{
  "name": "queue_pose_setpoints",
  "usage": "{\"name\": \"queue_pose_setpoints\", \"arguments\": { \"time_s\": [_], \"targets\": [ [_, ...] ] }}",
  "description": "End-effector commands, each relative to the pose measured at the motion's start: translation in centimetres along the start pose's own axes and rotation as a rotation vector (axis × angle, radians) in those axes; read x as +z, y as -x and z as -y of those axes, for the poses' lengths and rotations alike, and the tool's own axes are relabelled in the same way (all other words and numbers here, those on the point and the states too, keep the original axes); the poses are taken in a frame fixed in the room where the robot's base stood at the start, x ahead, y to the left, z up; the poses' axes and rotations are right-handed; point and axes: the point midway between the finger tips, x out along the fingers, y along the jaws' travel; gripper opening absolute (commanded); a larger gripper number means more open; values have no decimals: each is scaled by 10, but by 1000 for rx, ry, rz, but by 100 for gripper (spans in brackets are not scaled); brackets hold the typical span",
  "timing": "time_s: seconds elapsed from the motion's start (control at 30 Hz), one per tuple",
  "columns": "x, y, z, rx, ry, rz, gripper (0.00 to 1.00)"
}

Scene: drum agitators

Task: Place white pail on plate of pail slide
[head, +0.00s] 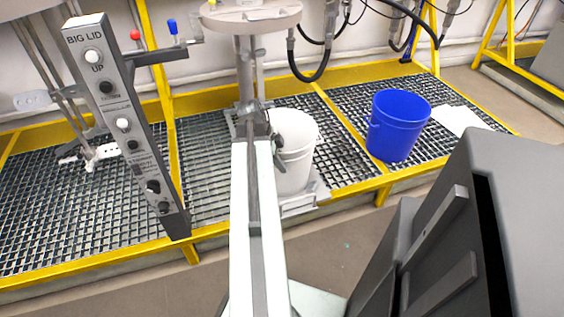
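The white pail (300,148) stands upright in the head view, just right of my arm. My arm hides its left side. The grey plate of the pail slide (309,198) shows under and around the pail's base, at the front edge of the grating. I cannot tell whether the pail's bottom touches the plate. My gripper (275,143) is at the pail's left side, close to its upper wall. Its fingers are small and partly hidden, so I cannot tell whether they hold the pail.
A blue pail (397,126) stands on the grating to the right, beside a white sheet (460,119). A control panel (128,122) labelled "BIG LID" rises at left. A round agitator lid (250,17) hangs above. Yellow frame rails (100,262) edge the grating. Grey bulk fills the lower right.

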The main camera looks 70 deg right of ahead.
Motion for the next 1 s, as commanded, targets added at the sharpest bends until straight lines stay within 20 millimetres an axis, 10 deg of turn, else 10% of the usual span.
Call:
{"name": "queue_pose_setpoints", "arguments": {
  "time_s": [0.27,0.73,1.0],
  "targets": [
    [-2,11,0,0,0,0,28],
    [-5,110,1,0,0,0,28],
    [-1,123,0,1,0,0,28]
  ]
}}
